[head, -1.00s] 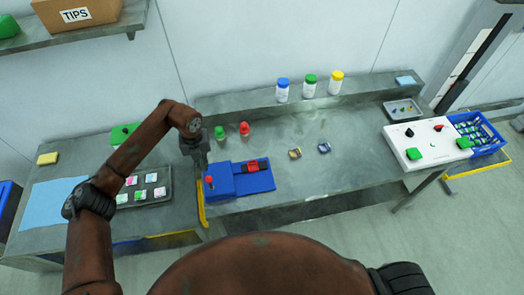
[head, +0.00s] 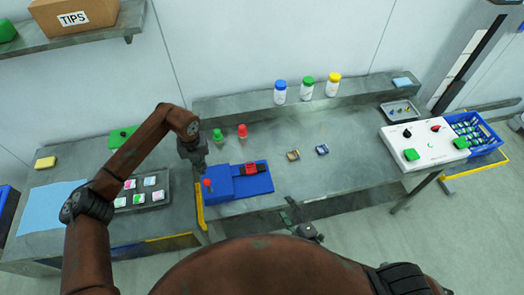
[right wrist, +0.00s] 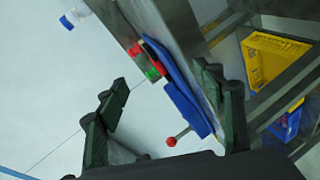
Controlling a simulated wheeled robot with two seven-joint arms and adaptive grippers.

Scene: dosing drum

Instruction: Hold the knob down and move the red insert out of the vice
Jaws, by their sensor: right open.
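The blue vice (head: 252,183) stands on the middle table near its left front corner. The red insert (head: 256,168) sits in its right part, with a dark middle. The red knob (head: 207,183) stands at the vice's left end; it also shows in the right wrist view (right wrist: 172,141). My left gripper (head: 200,161) hangs just behind and above the knob, apart from it; its fingers are too small to read. My right gripper (head: 290,216) is at the table's front edge, below and right of the vice. Its fingers (right wrist: 163,82) are open and empty in the right wrist view.
Green (head: 218,135) and red (head: 242,131) bottles stand behind the vice. Two small items (head: 321,149) lie right of it. A tray of packets (head: 143,196) lies left. A white control box (head: 424,146) stands at the right. The table's middle right is mostly clear.

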